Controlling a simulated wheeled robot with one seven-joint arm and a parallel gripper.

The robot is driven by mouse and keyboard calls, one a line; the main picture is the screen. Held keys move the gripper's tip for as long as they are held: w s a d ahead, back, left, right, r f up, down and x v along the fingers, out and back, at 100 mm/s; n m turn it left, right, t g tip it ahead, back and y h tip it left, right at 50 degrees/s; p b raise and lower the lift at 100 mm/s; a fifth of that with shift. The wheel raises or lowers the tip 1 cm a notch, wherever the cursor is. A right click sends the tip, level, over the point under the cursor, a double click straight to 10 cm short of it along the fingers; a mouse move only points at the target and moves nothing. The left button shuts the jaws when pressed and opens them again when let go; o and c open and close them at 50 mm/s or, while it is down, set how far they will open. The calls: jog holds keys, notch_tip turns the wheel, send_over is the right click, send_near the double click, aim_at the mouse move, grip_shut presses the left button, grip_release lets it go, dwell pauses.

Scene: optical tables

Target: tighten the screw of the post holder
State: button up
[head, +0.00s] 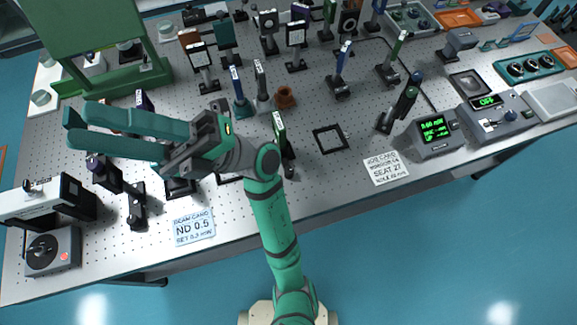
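Several post holders with mounted optics stand on the perforated optical table (330,195). The frame does not show which one the task means, and screws are too small to make out. A dark post holder with a green-edged mount (282,140) stands just right of my wrist. A black post holder (136,207) stands below my gripper in the picture, near the front edge. My gripper (74,126) reaches left above the table, its teal fingers apart with a gap between them. It appears empty. It hides parts of the small mounts beneath it.
A green frame (100,40) stands at the back left. A white-and-black box (45,200) and a dial unit (50,252) are at the front left. A meter (433,133) and a controller (492,112) stand at the right. Cards (193,227) (386,168) lie along the front edge.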

jog(key=s+a+f+n+h, duration=0.1)
jog(key=a+f+n+h, duration=0.1)
jog(key=a+h, duration=0.15)
jog(key=m+t+h, duration=0.6)
jog(key=t+h, duration=0.4)
jog(key=h, duration=1.2)
send_near(289, 170)
notch_tip(289, 170, down, 7)
jog(key=shift+s+a+f, duration=0.1)
jog(key=shift+a+f, duration=0.05)
jog(key=shift+f, duration=0.05)
jog(key=shift+a+f, duration=0.1)
jog(key=shift+f, duration=0.6)
